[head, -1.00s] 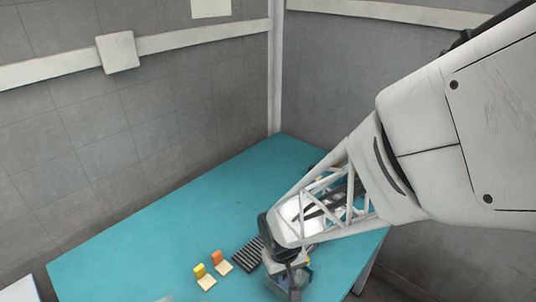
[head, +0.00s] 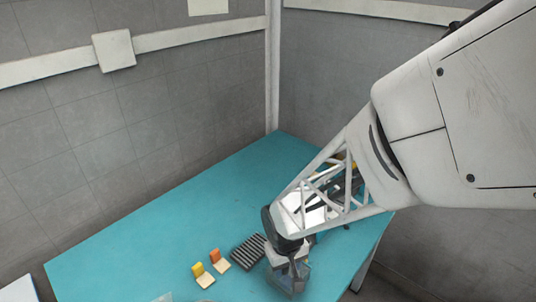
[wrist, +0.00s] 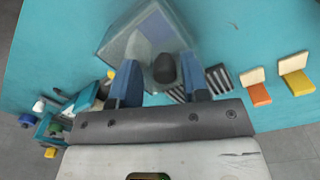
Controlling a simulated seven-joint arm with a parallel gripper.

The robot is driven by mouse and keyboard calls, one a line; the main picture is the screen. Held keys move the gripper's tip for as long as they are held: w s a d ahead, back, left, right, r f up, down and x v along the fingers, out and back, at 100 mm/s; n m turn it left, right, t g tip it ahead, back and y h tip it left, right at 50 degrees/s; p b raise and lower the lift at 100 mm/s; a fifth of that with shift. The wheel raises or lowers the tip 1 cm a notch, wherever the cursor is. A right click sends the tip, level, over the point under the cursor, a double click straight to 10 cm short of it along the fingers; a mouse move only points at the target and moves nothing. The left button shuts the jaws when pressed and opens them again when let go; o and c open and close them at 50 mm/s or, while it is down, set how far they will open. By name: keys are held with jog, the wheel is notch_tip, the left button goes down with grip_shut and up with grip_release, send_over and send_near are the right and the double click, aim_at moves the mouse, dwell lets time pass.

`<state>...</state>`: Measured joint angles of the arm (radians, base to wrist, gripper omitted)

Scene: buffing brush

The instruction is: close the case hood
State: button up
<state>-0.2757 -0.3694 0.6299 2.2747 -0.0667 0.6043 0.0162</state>
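A box-like case with a see-through grey hood (wrist: 140,38) sits on the teal table beyond my fingers in the wrist view. In the head view the case (head: 293,281) shows only partly, below my gripper. A dark rounded knob (wrist: 164,68) stands at the case's near side, between my fingers in the picture. My gripper (wrist: 160,67) has its two blue fingers wide apart, with nothing seen clamped between them. I cannot tell whether a finger touches the hood, or how far the hood stands open. My wrist hides part of the case in the head view.
A black ribbed rack (head: 248,252) lies beside the case. An orange block (head: 215,256) and a yellow block (head: 198,270) stand on pale bases farther left. A teal bin (wrist: 50,128) with small items is at the wrist view's left.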

jog(key=shift+o, duration=0.2)
jog(key=shift+r, duration=0.1)
jog(key=shift+s+a+r, duration=0.1)
jog(key=shift+a+r, duration=0.05)
jog(key=shift+r, duration=3.65)
jog(key=shift+d+r, duration=0.25)
jog(key=shift+r, duration=0.2)
jog(key=s+d+r+m+t, duration=0.1)
jog(key=s+d+r+m, duration=0.1)
jog(key=s+d+r, duration=0.3)
jog(key=s+d+r+m+t, duration=0.1)
jog(key=s+d+r, duration=0.3)
jog(key=r, duration=0.7)
jog(key=shift+s+d+m, duration=0.4)
jog(key=shift+d, duration=0.45)
jog(key=shift+r, duration=0.1)
